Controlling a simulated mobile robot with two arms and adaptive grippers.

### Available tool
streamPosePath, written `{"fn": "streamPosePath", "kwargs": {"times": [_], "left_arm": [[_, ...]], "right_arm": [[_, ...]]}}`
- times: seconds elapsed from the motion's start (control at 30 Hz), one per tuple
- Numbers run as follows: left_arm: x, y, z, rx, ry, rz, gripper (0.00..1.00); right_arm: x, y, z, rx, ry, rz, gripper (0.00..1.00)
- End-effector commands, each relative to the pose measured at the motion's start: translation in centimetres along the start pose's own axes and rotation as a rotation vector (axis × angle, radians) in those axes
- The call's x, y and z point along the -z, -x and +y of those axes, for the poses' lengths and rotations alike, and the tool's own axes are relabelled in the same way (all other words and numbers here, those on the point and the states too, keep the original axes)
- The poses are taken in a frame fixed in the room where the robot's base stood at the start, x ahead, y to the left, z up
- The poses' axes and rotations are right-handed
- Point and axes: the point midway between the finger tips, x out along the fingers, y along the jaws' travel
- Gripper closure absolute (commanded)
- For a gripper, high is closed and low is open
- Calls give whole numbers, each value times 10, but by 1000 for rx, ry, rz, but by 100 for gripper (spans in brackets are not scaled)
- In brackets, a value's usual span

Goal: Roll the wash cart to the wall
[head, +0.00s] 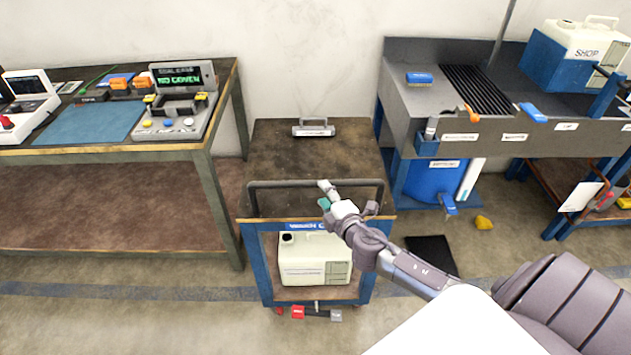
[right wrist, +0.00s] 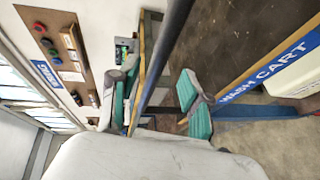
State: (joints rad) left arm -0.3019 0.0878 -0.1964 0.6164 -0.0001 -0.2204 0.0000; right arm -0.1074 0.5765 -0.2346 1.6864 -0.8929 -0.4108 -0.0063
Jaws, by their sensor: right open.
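The wash cart (head: 300,160) stands between the left workbench and the sink bench, with its far edge near the wall (head: 310,60). I cannot tell whether it touches. It has a dark top, blue frame and bent handle bar (head: 270,184); a red pedal (head: 298,312) and a grey pedal (head: 336,315) show at its foot. My right gripper (head: 328,197) is open at the handle bar. In the right wrist view, the handle bar (right wrist: 163,65) runs between its teal-padded fingers (right wrist: 160,100), with the WASH CART label to the right. My left gripper is not in view.
A cream canister (head: 315,262) sits on the cart's lower shelf. The left workbench (head: 225,160) stands close to the cart. Floor in front is clear.

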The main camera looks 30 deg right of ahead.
Motion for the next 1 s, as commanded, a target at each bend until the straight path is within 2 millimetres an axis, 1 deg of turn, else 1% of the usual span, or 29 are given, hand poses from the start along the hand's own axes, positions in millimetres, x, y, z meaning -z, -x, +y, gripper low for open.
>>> {"fn": "streamPosePath", "kwargs": {"times": [0.03,0.1,0.2,0.3,0.47,0.73,0.77,1.0], "left_arm": [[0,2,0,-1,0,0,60],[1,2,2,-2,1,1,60],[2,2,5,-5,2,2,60],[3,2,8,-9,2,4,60],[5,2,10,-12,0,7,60],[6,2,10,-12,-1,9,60],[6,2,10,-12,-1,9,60],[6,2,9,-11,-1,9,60]], "right_arm": [[1,-12,3,-2,-1,0,52],[0,-26,1,-2,-1,-1,52],[1,-42,0,0,0,1,52],[0,-53,0,0,-2,0,52],[0,-62,0,0,0,1,52],[1,-63,-1,1,-1,2,52],[1,-63,0,1,-1,2,56],[0,-63,-1,1,-1,1,96]]}}
